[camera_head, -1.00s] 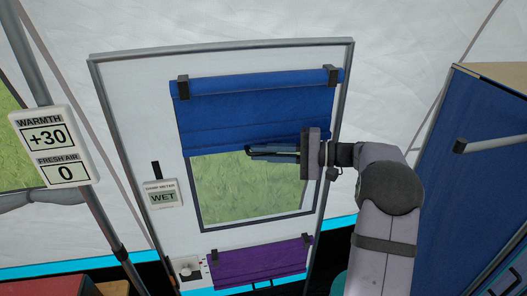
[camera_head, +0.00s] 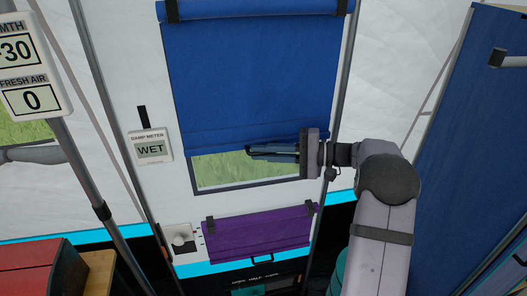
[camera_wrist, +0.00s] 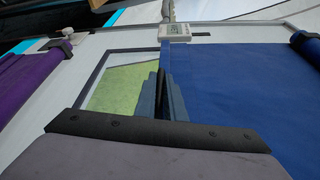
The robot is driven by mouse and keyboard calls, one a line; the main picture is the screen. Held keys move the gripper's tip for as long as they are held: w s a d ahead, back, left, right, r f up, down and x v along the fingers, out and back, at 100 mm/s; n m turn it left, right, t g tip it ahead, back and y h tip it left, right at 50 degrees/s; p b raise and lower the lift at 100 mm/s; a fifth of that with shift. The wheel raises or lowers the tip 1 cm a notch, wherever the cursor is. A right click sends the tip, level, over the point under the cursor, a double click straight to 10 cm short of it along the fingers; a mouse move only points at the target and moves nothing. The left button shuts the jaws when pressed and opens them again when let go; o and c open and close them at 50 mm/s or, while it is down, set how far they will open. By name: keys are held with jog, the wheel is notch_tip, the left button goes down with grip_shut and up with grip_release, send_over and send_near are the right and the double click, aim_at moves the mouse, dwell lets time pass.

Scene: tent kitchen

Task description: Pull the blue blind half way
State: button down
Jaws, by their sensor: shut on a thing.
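The blue blind (camera_head: 240,80) hangs from its roller at the top of the door panel and covers most of the window. A strip of green window (camera_head: 240,172) shows below its lower edge. My gripper (camera_head: 252,153) reaches in from the right at that lower edge and is shut on it. In the wrist view the fingers (camera_wrist: 167,98) lie along the edge between the blind (camera_wrist: 235,75) and the open window (camera_wrist: 115,85). The fingers hide part of the edge.
A purple blind (camera_head: 260,236) hangs below the window, beside a white knob panel (camera_head: 180,242). A damp meter (camera_head: 150,147) reading WET is left of the window. A pole with a sign (camera_head: 30,75) reading FRESH AIR 0 stands at left. A blue cabinet (camera_head: 460,150) is at right.

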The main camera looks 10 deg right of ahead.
jog(key=c, duration=1.8)
grip_release()
jog(key=shift+c, duration=0.2)
jog(key=b+v, duration=0.1)
jog(key=v, duration=0.6)
jog(key=shift+d+b, duration=0.15)
jog(key=shift+b, duration=0.2)
